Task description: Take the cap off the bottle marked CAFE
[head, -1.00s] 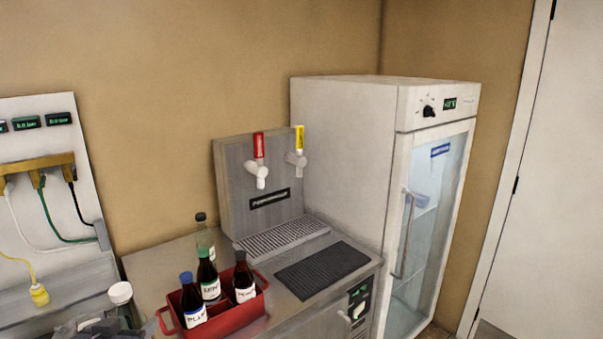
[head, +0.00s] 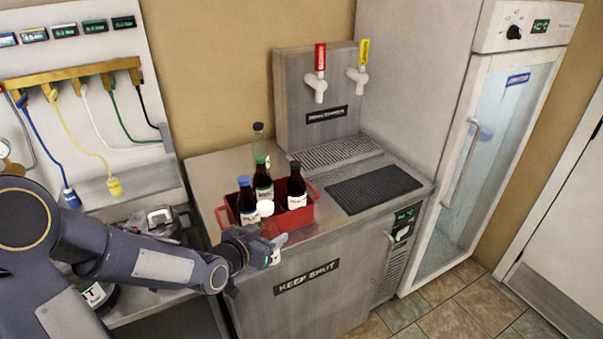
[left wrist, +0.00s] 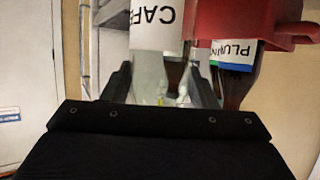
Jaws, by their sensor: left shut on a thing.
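The bottle marked CAFE shows in the left wrist view, with its white label (left wrist: 155,18) upside down and clear glass (left wrist: 150,72) between my fingers. My left gripper (head: 270,248) is shut on this bottle, in front of the red crate near the counter's front edge. The left wrist view shows the gripper's dark fingers (left wrist: 160,85) on either side of the glass. The bottle's white cap (head: 265,208) is on top, above the gripper in the head view. The gripper hides much of the bottle's body. My right gripper is not in view.
A red crate (head: 294,222) with several dark bottles stands just behind; one labelled PLUM (left wrist: 232,52) is close by. A green bottle (head: 259,140) stands behind the crate. The black drip mat (head: 373,187) at right is bare. Hanging cables (head: 95,125) are at left.

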